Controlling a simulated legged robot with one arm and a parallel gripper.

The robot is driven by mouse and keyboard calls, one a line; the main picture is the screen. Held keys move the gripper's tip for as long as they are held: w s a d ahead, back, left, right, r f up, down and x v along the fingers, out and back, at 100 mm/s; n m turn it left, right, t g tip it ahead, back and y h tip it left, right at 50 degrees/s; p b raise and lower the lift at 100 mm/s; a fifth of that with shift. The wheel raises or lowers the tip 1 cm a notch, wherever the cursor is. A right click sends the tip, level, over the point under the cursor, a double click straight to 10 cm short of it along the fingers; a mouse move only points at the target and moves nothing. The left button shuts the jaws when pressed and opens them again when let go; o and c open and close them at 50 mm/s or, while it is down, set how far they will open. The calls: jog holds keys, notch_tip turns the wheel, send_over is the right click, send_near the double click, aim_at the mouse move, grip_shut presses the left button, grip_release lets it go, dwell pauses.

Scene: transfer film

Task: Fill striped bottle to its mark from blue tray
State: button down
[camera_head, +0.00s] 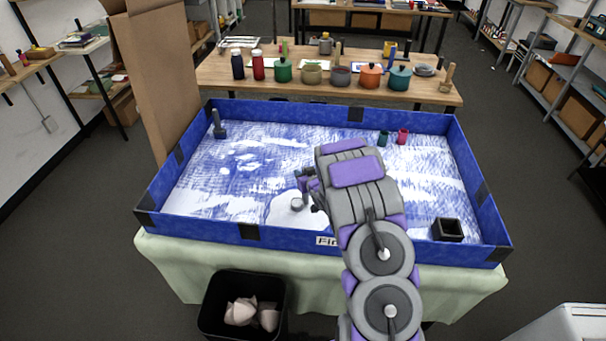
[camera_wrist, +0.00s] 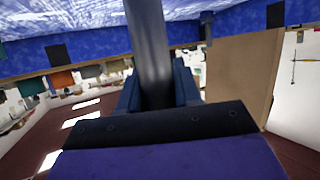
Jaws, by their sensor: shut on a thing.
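The blue tray (camera_head: 290,236) holds a bed of white and blue granular material. My gripper (camera_head: 312,190) is low over the bed, a little left of the tray's middle. It is shut on a dark grey rod-like handle (camera_wrist: 150,45), which stands between the fingers in the wrist view. A small grey round piece (camera_head: 297,203) shows just below the gripper over a white patch; I cannot tell whether it joins the handle. A teal cup-like item (camera_head: 383,138) and a red one (camera_head: 402,136) are at the tray's back right. I cannot make out stripes or a mark on any bottle.
A dark blue upright-handled tool (camera_head: 218,125) is at the tray's back left, and a black square box (camera_head: 447,230) at front right. A brown board (camera_head: 152,70) stands at the left. Bottles and lidded pots stand on the wooden table (camera_head: 225,76) behind.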

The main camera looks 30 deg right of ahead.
jog(key=shift+r, duration=0.1)
notch_tip(320, 180, up, 15)
jog(key=p, duration=0.9)
jog(key=shift+r, duration=0.2)
dwell(0.3)
